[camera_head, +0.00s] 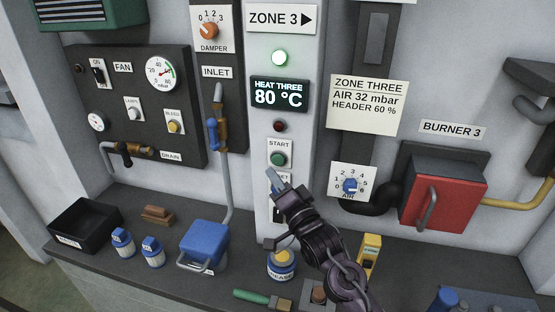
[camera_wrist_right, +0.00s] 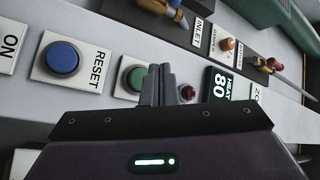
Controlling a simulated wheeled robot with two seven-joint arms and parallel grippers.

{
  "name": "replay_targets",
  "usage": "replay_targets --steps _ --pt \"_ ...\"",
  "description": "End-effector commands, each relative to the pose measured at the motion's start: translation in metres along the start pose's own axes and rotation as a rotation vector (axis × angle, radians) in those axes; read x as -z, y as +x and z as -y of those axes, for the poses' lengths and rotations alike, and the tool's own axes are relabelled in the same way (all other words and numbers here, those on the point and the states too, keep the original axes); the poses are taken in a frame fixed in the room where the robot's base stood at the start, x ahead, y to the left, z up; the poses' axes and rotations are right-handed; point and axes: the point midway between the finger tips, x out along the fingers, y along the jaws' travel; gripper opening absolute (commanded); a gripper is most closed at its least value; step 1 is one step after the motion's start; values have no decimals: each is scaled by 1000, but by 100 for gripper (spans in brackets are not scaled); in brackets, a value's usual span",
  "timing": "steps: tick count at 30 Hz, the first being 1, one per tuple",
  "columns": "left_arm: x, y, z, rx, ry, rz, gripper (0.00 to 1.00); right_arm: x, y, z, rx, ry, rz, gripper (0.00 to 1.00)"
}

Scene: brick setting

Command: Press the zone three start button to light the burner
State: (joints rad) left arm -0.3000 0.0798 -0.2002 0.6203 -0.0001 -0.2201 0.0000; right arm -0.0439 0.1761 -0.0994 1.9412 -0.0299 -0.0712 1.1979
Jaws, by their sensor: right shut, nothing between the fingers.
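The green START button (camera_head: 278,159) sits on the white zone three column, under a dark red lamp (camera_head: 279,126) and the HEAT THREE display (camera_head: 279,94) reading 80 °C. My right gripper (camera_head: 273,178) is shut and empty, its tips just below the START button in the head view. In the right wrist view the shut fingers (camera_wrist_right: 158,78) stand beside the green button (camera_wrist_right: 136,78); I cannot tell whether they touch it. The blue RESET button (camera_wrist_right: 62,58) shows there too; in the head view the gripper mostly hides it. My left gripper is out of view.
A lit white-green lamp (camera_head: 279,57) is above the display. The AIR dial (camera_head: 349,186) and red BURNER 3 box (camera_head: 443,193) are to the right. A blue box (camera_head: 205,243), bottles and a black tray (camera_head: 84,222) stand on the ledge at left.

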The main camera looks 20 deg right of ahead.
Motion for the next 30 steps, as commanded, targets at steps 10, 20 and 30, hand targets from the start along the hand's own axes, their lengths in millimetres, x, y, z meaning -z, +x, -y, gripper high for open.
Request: replay_targets --steps 10,20,30 --pt "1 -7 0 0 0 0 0 -13 -18 13 0 0 -1 0" --pt "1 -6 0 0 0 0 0 -13 -18 13 0 0 0 0" --pt "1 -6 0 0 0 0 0 -13 -18 13 0 -1 0 0"
